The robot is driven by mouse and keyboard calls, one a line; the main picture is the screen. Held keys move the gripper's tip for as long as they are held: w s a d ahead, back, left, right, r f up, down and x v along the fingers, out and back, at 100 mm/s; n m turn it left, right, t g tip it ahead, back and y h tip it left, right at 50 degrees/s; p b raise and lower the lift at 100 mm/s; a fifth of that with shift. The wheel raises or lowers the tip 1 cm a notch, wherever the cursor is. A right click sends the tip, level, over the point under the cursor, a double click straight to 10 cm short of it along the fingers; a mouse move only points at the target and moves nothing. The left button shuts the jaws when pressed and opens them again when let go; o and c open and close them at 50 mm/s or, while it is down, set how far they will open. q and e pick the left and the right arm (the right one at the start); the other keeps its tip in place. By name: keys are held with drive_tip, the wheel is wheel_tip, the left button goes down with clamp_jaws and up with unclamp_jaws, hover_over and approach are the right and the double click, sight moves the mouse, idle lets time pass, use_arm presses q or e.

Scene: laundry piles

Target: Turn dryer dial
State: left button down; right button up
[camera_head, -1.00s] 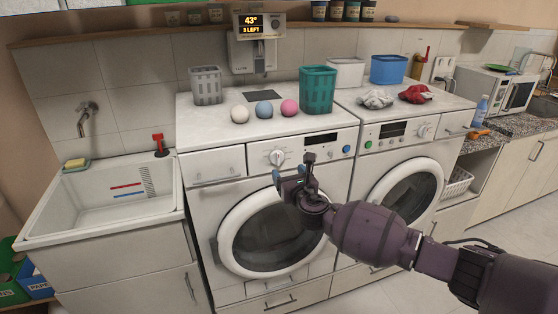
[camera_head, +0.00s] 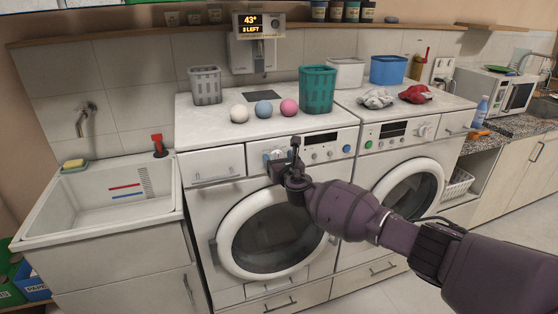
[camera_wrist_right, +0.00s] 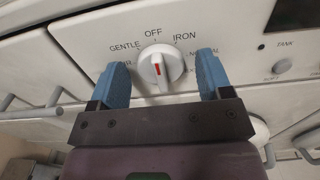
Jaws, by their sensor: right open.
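The dryer (camera_head: 208,240) is the left white machine, with a round dark door. Its dial (camera_wrist_right: 173,70) is a white knob with a red mark and a raised ridge lying roughly in line with the OFF label above it. GENTLE and IRON are printed on either side. My right gripper (camera_wrist_right: 162,70) is open, with one blue finger on each side of the dial and a visible gap to it on both sides. In the head view my right gripper (camera_head: 276,157) is in front of the dryer panel and partly covers the dial. My left gripper is out of view.
A second white machine (camera_head: 365,195) stands to the right. A grey basket (camera_head: 206,85), a teal basket (camera_head: 317,90) and white, blue and pink balls (camera_head: 264,109) are on top of the dryer. A sink (camera_head: 100,195) is at the left.

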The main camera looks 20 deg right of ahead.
drive_tip(key=c, duration=0.9)
drive_tip(key=shift+d+f+m+b, duration=0.15)
drive_tip(key=shift+m+b, duration=0.7)
drive_tip(key=shift+m, duration=3.05)
drive_tip(key=shift+d+f+m+b, duration=0.1)
drive_tip(key=shift+m+b, duration=0.7)
drive_tip(key=shift+m, duration=3.1)
